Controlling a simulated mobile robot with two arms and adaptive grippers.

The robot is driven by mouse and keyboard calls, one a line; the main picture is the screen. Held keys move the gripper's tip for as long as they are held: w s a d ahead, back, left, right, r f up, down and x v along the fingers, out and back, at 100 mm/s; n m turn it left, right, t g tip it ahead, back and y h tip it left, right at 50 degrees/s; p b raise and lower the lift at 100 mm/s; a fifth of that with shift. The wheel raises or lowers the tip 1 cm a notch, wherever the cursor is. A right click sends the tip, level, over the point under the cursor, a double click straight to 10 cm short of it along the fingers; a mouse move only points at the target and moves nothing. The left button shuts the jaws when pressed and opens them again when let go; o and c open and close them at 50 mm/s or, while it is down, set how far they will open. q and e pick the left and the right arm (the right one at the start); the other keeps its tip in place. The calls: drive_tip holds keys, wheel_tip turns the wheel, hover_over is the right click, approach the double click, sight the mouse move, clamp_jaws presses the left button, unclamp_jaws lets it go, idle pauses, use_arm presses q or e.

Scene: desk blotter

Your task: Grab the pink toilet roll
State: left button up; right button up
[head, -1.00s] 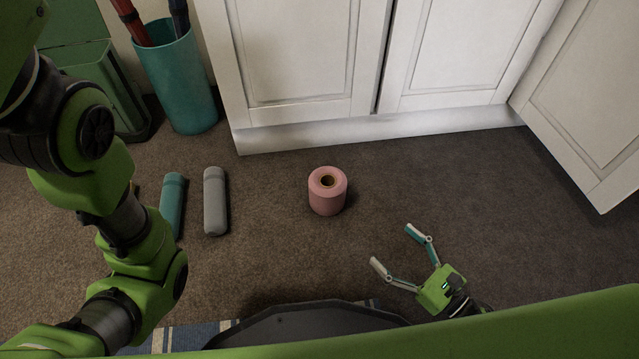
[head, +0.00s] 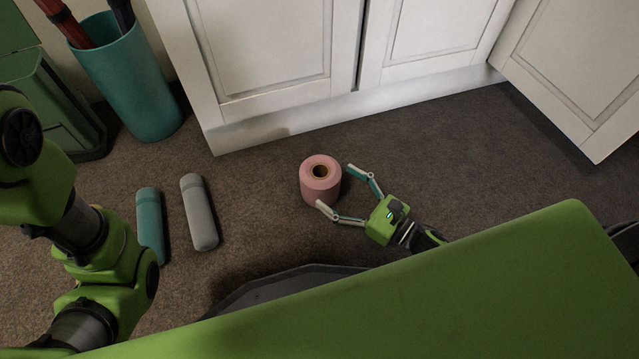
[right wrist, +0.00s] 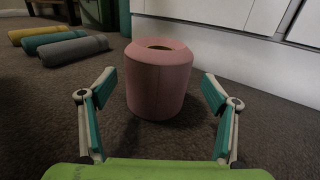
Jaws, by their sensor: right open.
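The pink toilet roll (head: 320,181) stands upright on the brown carpet in the head view, with its hole facing up. It also stands in the middle of the right wrist view (right wrist: 158,82). My right gripper (head: 335,186) is open and low over the carpet, to the right of the roll. Its fingertips reach to either side of the roll's near side. In the right wrist view the open fingers (right wrist: 158,82) show left and right of the roll, with gaps between. My left arm comes in at the left of the head view, but its gripper is not visible.
A grey bottle (head: 199,212) and a teal bottle (head: 150,226) lie to the left. A yellow one (right wrist: 43,34) lies beside them in the right wrist view. White cabinets (head: 270,60) stand behind the roll, one door (head: 580,75) open. A teal bin (head: 130,82) stands at the back left.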

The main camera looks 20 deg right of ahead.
sight(319, 177)
drive_tip(key=shift+w+a+f, duration=0.1)
drive_tip(key=shift+w+a, duration=0.2)
drive_tip(key=shift+w, duration=0.15)
drive_tip(key=b+x, duration=0.3)
drive_tip(key=x, duration=0.1)
drive_tip(key=shift+a+f+b, duration=0.15)
drive_tip(key=shift+f+b, duration=0.2)
drive_tip(key=shift+b, duration=0.05)
drive_tip(key=shift+w+a+r, duration=0.1)
drive_tip(key=shift+w+a, duration=0.2)
drive_tip(key=shift+w, duration=0.05)
drive_tip(key=shift+r, duration=0.1)
drive_tip(key=c, duration=1.3)
